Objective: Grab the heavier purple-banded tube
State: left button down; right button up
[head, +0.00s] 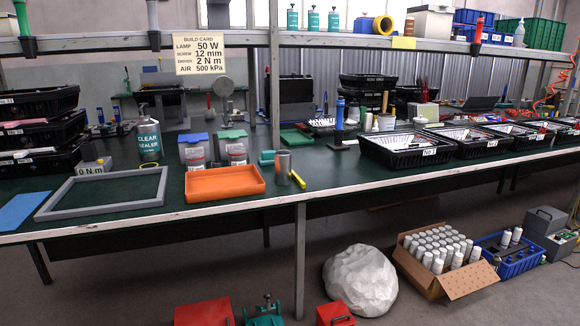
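I cannot make out a purple band on any tube in the head view. Several white tubes with greyish tops (437,246) stand packed in an open cardboard box (427,283) on the floor at the lower right. A few white cylinders (511,236) are in a blue crate (520,267) beside that box. A grey metal-looking cylinder (283,166) stands on the green bench near its front edge, beside a yellow stick. Neither of my grippers is in view. Which tube is heavier cannot be seen.
An orange tray (224,183), a grey frame (104,193) and a sealer bottle (149,141) are on the bench. Black trays (408,150) line its right side. Red items lie at the bottom.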

aim_at(506, 238)
jog(key=z, duration=1.45)
jog(key=i+l+z, duration=0.3)
jog(key=i, duration=0.2)
jog(key=i+l+z, duration=0.3)
jog(key=i, duration=0.2)
jog(key=i+z, duration=0.3)
jog(key=i, duration=1.1)
jog(key=i+l+u, duration=0.15)
jog(key=i, duration=0.7)
jog(key=i+l+u, duration=0.1)
jog(key=i+u, duration=0.3)
jog(key=i+l+u, duration=0.2)
jog(key=u, duration=0.2)
jog(key=i+l+u, duration=0.9)
jog(key=l+u, duration=0.35)
